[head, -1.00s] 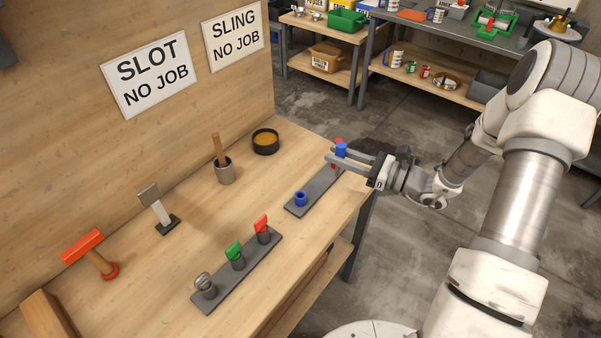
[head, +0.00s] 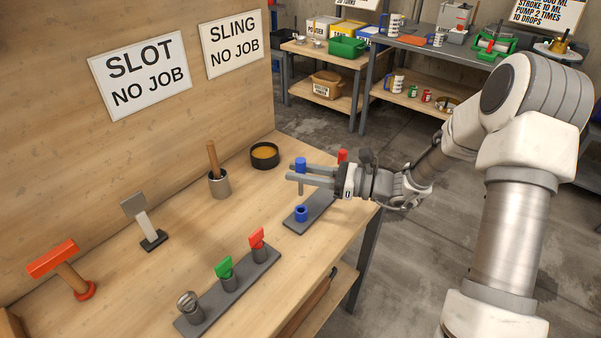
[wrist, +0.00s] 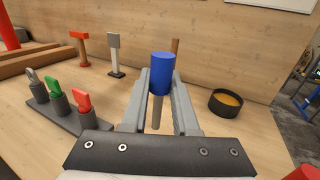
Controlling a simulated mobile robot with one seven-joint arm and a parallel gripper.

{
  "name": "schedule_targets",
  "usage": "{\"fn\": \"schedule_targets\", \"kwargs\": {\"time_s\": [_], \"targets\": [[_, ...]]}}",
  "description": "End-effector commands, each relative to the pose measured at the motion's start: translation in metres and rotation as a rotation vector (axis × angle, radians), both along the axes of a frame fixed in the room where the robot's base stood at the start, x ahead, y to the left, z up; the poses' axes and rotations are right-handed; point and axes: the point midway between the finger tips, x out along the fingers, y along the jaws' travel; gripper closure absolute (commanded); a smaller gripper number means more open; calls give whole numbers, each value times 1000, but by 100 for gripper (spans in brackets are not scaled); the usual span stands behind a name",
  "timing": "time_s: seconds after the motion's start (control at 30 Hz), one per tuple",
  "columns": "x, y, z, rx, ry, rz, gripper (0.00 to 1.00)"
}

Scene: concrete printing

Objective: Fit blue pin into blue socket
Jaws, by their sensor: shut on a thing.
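The blue pin (head: 300,164) has a blue cylindrical head and a thin grey shaft pointing down. My gripper (head: 301,174) is shut on it, and the pin also shows upright between the fingers in the wrist view (wrist: 161,75). The blue socket (head: 301,214) is a short blue ring on the near end of a dark grey strip (head: 318,209) on the table. In the head view the pin is above the socket in the picture, apart from it, with the shaft's lower end in the air. The socket is hidden in the wrist view.
A red piece (head: 342,156) stands by the strip's far end, behind my gripper. A black bowl of amber contents (head: 264,155) and a grey cup with a wooden handle (head: 218,184) stand to the left. A rack of grey, green and red keyed pieces (head: 230,290) lies nearer.

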Motion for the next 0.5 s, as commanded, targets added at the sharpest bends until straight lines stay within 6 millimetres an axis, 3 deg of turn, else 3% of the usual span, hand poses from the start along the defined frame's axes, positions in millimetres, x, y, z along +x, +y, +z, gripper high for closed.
{"fn": "schedule_targets", "kwargs": {"time_s": [0.1,0.5], "targets": [[0,-1,0,5,-1,-2,100],[0,-1,-31,4,-1,-2,100]]}}
